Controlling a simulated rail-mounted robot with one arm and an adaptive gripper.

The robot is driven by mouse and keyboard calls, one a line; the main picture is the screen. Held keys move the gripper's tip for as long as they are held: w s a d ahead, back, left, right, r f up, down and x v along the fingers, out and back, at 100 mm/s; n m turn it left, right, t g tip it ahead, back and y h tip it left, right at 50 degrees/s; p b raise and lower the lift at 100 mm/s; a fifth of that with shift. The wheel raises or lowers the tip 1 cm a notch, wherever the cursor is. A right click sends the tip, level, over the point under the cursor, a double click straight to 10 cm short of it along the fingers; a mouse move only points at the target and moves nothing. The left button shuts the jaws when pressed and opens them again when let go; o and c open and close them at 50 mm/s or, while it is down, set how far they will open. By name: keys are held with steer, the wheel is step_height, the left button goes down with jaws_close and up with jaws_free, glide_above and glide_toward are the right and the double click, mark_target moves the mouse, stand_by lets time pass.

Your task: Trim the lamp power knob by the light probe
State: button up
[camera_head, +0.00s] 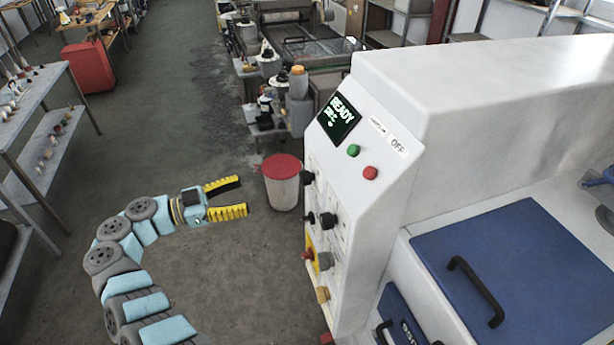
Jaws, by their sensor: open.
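My gripper (240,196) has yellow ribbed fingers. It is open and empty, pointing right in the air, apart from the white machine (485,95). To its right, the machine's sloped panel carries several knobs: a black knob (308,178) high on its left edge, a black knob (327,219) in the middle, a grey knob (325,261) lower down and a red knob (307,254) on a yellow plate. I cannot read which one is the lamp power knob. I cannot make out a light probe.
A green button (354,151) and a red button (371,173) sit below the display. A white bin with a red lid (282,168) stands behind my fingers. A blue lid with a black handle (525,275) is at right. A shelf (50,110) stands left; the floor between is clear.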

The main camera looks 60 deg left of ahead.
mark_target(301, 179)
steer(key=w+p, duration=0.1)
steer(key=w, duration=0.4)
steer(key=w+d+p, duration=0.1)
steer(key=w, duration=0.5)
steer(key=w+d+p, duration=0.1)
steer(key=w, duration=0.4)
steer(key=shift+w+r, duration=0.2)
steer(key=shift+w, duration=0.05)
jaws_close()
